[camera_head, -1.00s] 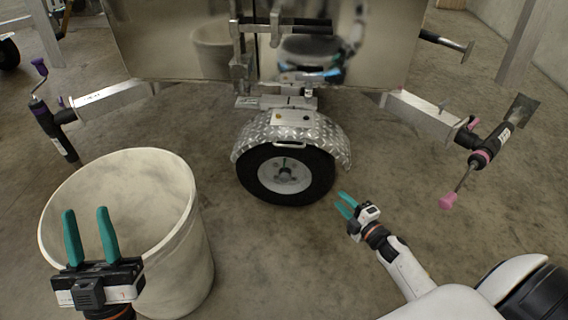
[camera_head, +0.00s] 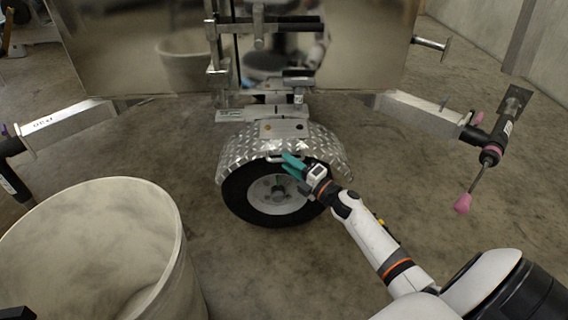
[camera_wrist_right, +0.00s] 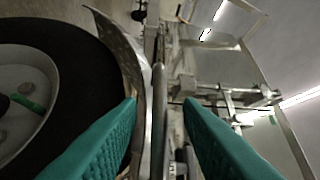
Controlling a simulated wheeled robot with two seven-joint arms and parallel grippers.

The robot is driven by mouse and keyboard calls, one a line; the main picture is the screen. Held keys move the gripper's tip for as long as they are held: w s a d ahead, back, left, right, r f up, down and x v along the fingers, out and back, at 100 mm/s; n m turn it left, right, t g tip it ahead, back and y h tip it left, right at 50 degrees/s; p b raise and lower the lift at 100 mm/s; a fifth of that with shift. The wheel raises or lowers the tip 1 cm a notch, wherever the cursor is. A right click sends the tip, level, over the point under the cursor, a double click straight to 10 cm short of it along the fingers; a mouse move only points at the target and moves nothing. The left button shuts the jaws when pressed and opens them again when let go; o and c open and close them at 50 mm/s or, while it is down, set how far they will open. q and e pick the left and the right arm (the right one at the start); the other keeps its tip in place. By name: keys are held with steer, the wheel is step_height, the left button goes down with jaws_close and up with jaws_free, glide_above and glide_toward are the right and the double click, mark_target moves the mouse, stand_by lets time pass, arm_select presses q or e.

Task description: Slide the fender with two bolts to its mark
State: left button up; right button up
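The fender (camera_head: 240,153) is a curved diamond-plate cover over the wheel (camera_head: 278,205). Two bolts show on its top plate, one yellowish (camera_head: 268,128) and one dark (camera_head: 300,126). A metal handle (camera_head: 270,158) is on its near edge. My right gripper (camera_head: 290,164) is at this handle, its teal fingers pointing up and left. In the right wrist view, the fingers are apart, and the handle bar (camera_wrist_right: 158,110) runs between them with gaps visible. I cannot make out the mark clearly. My left gripper's fingers are out of frame.
A large pale bucket (camera_head: 100,250) stands at the lower left. The trailer's metal body (camera_head: 120,45) is behind the wheel, above a rail (camera_head: 240,113) with a small green label. Support arms extend left (camera_head: 60,130) and right (camera_head: 425,117). Concrete floor is open right of the wheel.

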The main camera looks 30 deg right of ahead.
steer(key=shift+x, duration=1.35)
jaws_close()
